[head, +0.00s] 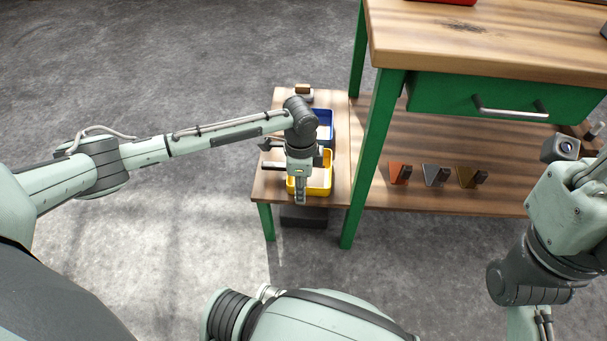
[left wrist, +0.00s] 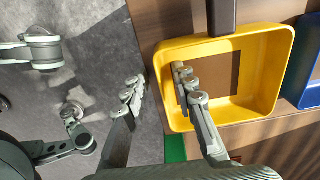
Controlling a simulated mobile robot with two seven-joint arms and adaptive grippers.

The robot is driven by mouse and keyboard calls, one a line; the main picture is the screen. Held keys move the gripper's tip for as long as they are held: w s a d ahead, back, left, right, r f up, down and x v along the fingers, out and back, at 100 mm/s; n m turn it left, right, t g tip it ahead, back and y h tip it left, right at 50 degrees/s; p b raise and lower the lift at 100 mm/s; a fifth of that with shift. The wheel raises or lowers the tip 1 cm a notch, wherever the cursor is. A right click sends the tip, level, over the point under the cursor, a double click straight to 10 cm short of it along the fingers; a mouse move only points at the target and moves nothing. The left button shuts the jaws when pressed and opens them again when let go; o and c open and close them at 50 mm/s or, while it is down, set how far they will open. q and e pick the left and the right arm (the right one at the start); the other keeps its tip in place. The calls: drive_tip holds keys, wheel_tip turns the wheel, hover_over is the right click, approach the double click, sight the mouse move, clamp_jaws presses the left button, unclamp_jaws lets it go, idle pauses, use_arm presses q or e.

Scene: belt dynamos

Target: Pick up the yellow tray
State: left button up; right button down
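The yellow tray (head: 326,185) sits near the front edge of a low wooden side shelf. In the left wrist view the yellow tray (left wrist: 262,112) shows its rim and walls, with a brownish inside floor. My left gripper (head: 300,188) is above the front side of the tray and hides part of it. In the left wrist view my left gripper (left wrist: 158,82) is open, one finger outside the tray's front wall over the floor, the other over its inside. Contact with the wall is not clear. My right arm is at the right edge; its fingers cannot be made out.
A blue tray (head: 326,124) stands behind the yellow one. A dark bar (left wrist: 223,14) lies beside the yellow tray. A green table leg (head: 374,160) rises close on the right. Several small brackets (head: 436,175) stand on the lower shelf. The floor left is clear.

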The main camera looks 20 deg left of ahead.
use_arm(q)
clamp_jaws()
drive_tip(key=shift+w+r, duration=0.1)
drive_tip(key=shift+r, duration=0.1)
idle(0.3)
